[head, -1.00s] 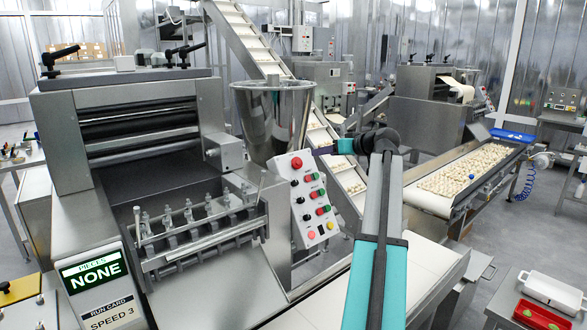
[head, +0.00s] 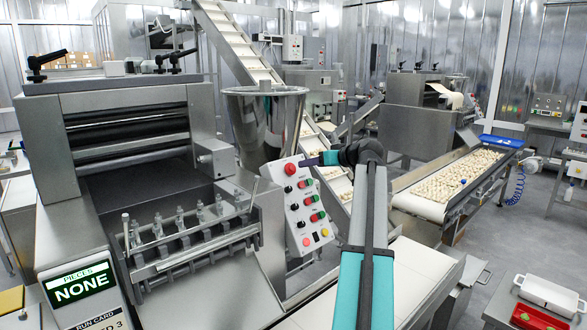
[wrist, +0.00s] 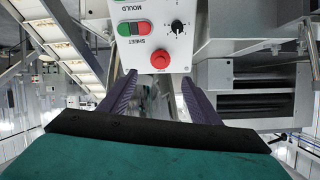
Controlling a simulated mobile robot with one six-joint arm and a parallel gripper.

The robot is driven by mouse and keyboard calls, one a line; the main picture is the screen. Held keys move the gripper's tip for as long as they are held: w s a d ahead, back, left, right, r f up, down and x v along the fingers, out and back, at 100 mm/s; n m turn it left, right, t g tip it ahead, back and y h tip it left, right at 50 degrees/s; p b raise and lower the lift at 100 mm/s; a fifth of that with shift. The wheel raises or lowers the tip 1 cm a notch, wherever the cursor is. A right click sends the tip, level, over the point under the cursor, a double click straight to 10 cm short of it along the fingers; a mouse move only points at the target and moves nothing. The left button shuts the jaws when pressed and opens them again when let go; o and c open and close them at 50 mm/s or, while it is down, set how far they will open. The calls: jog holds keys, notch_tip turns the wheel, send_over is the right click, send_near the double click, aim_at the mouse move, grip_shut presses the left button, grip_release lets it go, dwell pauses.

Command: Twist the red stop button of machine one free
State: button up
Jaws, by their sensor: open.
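A red round stop button (head: 290,169) sits at the top of the white control panel (head: 298,235) on the near machine (head: 120,125). In the wrist view the panel hangs upside down and the red button (wrist: 161,60) is at its lower edge. My gripper (wrist: 159,77) is open, its two purple fingers to the left and right of the button in that picture. Nothing is between the fingers. In the head view my gripper (head: 314,161) is just right of the button, with mostly one finger showing. I cannot tell whether the fingers touch the panel.
Below the button are several red and green buttons and black knobs. A steel hopper (head: 264,125) stands behind the panel. A screen (head: 82,286) at the lower left reads PIECES NONE. A conveyor with pasta (head: 437,213) runs at the right. Bare floor shows at right.

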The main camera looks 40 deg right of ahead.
aim_at(292, 168)
jog(key=p+x, duration=0.2)
jog(key=x, duration=0.9)
jog(key=shift+w+d+p, duration=0.1)
jog(key=shift+p, duration=0.25)
jog(key=shift+w+f, duration=0.25)
jog(key=shift+w, duration=0.2)
jog(key=shift+c, duration=0.3)
jog(key=c, duration=1)
